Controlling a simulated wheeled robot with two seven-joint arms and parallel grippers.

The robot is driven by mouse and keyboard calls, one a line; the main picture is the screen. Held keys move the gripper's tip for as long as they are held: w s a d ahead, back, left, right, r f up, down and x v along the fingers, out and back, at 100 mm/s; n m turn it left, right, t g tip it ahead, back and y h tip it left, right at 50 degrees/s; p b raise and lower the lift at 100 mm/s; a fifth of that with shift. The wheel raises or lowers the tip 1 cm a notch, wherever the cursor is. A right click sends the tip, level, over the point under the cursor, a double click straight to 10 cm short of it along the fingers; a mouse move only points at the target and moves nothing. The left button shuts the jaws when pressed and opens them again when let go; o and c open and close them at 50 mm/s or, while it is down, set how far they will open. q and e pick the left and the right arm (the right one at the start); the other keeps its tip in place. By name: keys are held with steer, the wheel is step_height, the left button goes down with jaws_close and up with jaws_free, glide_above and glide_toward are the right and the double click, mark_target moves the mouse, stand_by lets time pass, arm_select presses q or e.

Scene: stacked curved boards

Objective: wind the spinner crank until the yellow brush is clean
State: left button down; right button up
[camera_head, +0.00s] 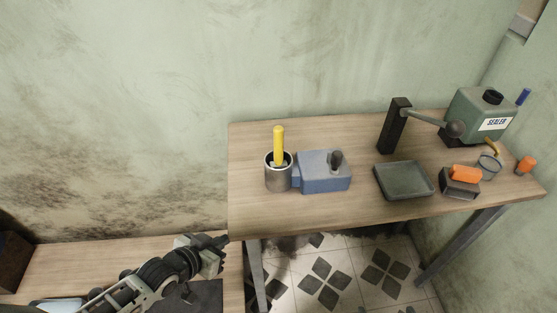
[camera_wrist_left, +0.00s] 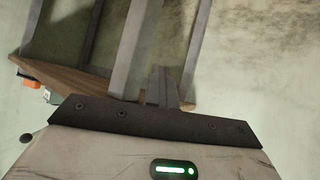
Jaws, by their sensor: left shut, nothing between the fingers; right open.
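The yellow brush (camera_head: 278,143) stands handle up in a round metal cup (camera_head: 278,178) near the table's left end. Its bristles are mostly hidden in the cup, so I cannot tell how clean they are. The cup is joined to the blue spinner box (camera_head: 322,180) on its right. A dark crank knob (camera_head: 336,160) stands on top of the box. My left gripper (camera_head: 225,239) is shut and empty, left of and below the table's front left corner, apart from the spinner. Its shut fingers (camera_wrist_left: 162,88) also show in the left wrist view. My right gripper is not in view.
On the wooden table (camera_head: 250,205) are a grey tray (camera_head: 404,180), a dark post with a lever (camera_head: 395,125), a green SEALER can (camera_head: 480,115), and an orange-topped block (camera_head: 462,184). A lower bench (camera_head: 90,262) lies at left. The table's front left is bare.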

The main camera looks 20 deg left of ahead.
arm_select(q)
steer(key=c, duration=1.3)
jaws_free()
steer(key=shift+o, duration=0.2)
steer(key=shift+r, duration=0.1)
